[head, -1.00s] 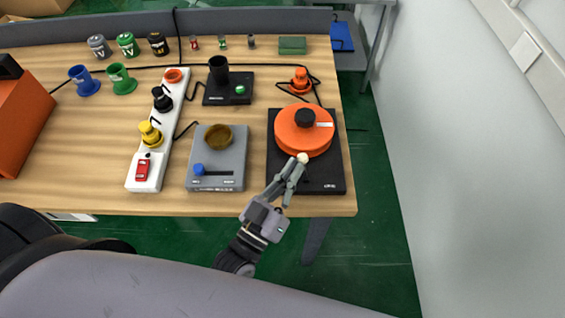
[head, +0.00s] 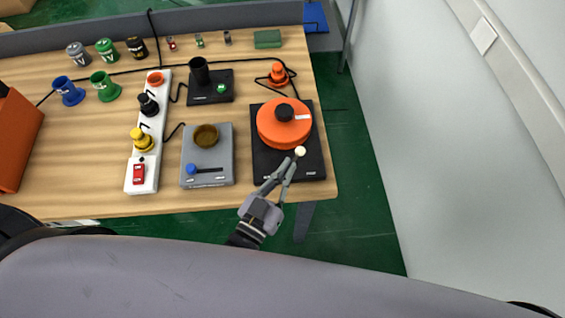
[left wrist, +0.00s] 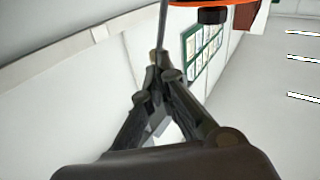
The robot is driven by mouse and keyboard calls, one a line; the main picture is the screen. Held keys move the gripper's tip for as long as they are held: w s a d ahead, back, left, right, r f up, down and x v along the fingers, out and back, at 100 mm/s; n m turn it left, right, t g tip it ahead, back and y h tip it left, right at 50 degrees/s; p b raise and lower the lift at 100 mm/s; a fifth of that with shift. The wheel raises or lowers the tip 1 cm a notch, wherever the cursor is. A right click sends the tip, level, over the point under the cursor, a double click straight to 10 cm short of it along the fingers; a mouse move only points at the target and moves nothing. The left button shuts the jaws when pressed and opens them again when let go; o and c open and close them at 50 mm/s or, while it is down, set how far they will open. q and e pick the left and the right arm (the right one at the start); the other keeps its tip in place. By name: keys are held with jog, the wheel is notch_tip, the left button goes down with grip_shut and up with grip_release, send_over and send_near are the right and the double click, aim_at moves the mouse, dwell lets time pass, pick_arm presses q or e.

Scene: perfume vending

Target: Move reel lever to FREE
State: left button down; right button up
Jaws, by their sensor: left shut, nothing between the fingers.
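The FREE mark cannot be read. My right gripper is out of view.
Left of the reel stand a grey scale-like device (head: 223,158) with a brown bowl and blue knob, and a white power strip (head: 143,188). An orange plug-like piece (head: 278,75) with a cable sits behind the reel. A wall lies to the right.

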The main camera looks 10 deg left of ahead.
pick_arm(q)
jog(key=v, duration=0.9)
jog(key=shift+s, duration=0.3)
